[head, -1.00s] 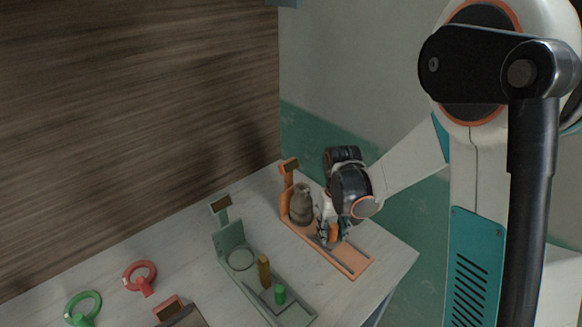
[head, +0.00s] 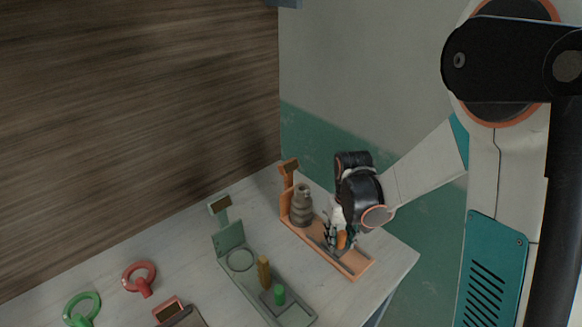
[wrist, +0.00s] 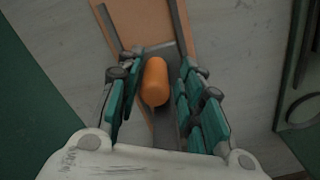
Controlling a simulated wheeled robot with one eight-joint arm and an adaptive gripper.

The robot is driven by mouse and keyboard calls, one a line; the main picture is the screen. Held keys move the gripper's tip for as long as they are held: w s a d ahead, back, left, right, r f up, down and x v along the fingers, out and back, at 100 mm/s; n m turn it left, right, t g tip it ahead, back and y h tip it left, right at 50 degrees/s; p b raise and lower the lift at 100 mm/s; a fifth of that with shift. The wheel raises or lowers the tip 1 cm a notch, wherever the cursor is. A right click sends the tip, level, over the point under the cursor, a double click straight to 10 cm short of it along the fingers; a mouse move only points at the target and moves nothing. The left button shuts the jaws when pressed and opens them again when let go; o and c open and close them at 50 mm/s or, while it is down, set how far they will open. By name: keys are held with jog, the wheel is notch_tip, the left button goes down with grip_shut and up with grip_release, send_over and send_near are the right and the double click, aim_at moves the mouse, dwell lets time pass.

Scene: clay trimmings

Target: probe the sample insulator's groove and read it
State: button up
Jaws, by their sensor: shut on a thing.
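The sample insulator (head: 302,208), grey-brown and ribbed, stands upright at the far end of the orange fixture (head: 358,268). A post with a small display (head: 289,166) rises behind it; I cannot read the display. My gripper (head: 341,238) is over the near half of this fixture, to the right of the insulator and apart from it. It is shut on the orange knob (wrist: 155,80), which shows between the teal finger pads in the wrist view. The knob sits above a dark grey rail (wrist: 166,118). The probe tip at the groove is hidden or too small to tell.
A green fixture (head: 229,243) stands to the left, with an empty round seat, a brown pin (head: 264,272), a green knob (head: 279,294) and its own display. A red ring (head: 139,277) and a green ring (head: 81,307) lie further left. A red-framed box (head: 168,309) is at the bottom edge.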

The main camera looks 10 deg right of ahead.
jog(key=shift+s+d, duration=0.2)
jog(key=shift+d, duration=0.4)
dwell(0.6)
jog(key=o, duration=1.7)
jog(key=shift+d, duration=0.2)
jog(key=shift+c, duration=0.2)
jog(key=shift+a, duration=0.15)
jog(key=shift+s, duration=0.1)
jog(key=shift+a+r, duration=0.1)
jog(key=shift+r, duration=0.05)
jog(key=shift+r+p, duration=2.25)
jog(key=shift+r, duration=1.1)
jog(key=shift+r, duration=0.1)
